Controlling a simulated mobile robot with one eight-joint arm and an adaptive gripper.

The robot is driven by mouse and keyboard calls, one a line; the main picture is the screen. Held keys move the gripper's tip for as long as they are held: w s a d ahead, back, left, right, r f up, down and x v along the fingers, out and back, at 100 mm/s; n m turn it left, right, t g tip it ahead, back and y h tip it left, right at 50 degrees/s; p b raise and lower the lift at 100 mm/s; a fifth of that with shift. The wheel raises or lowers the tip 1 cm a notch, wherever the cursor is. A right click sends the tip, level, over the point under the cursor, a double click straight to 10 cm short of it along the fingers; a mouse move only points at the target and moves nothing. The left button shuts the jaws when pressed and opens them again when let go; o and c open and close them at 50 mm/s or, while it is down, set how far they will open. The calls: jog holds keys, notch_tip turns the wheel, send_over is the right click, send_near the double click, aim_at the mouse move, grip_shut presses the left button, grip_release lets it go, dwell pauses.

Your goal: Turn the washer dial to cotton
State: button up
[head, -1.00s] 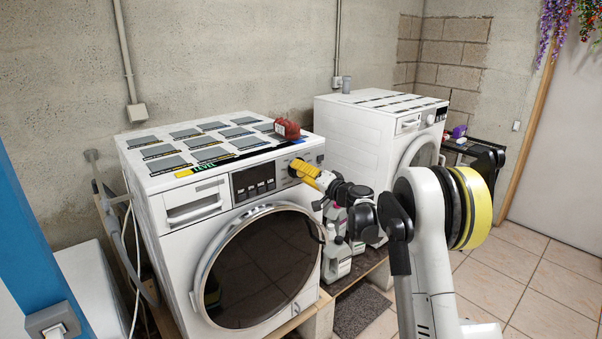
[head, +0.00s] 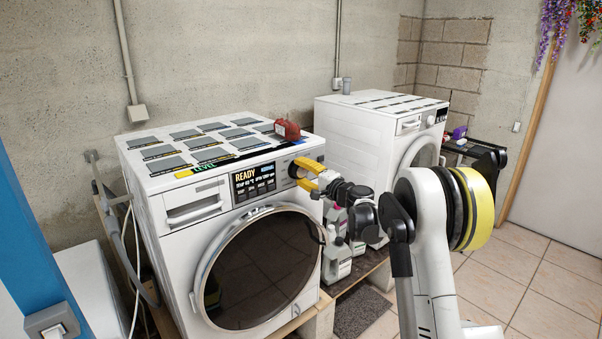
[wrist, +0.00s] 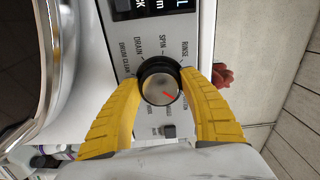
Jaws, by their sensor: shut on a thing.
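The washer (head: 180,240) stands front left with its dial (head: 297,171) at the right end of its panel. In the wrist view the dial (wrist: 158,85) is a silver knob with a black rim. Its red mark points down and right in the picture. Labels SPIN, DRAIN, DRUM CLEAN and RINSE show around it; those nearer the fingers are partly hidden or too small to read, and I cannot make out cotton. My gripper (wrist: 160,90) has its yellow fingers shut on the dial, one on each side. The lit display (head: 254,181) reads READY.
A red object (head: 287,130) sits on the washer's top, just above the dial. A second white machine (head: 350,140) stands behind to the right. Bottles (head: 337,262) stand between the machines. Tiled floor at the right is clear.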

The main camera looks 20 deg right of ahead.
jog(key=o, duration=1.2)
jog(key=shift+s, duration=0.1)
jog(key=v, duration=1.1)
jog(key=shift+s+d, duration=0.15)
jog(key=shift+s, duration=0.25)
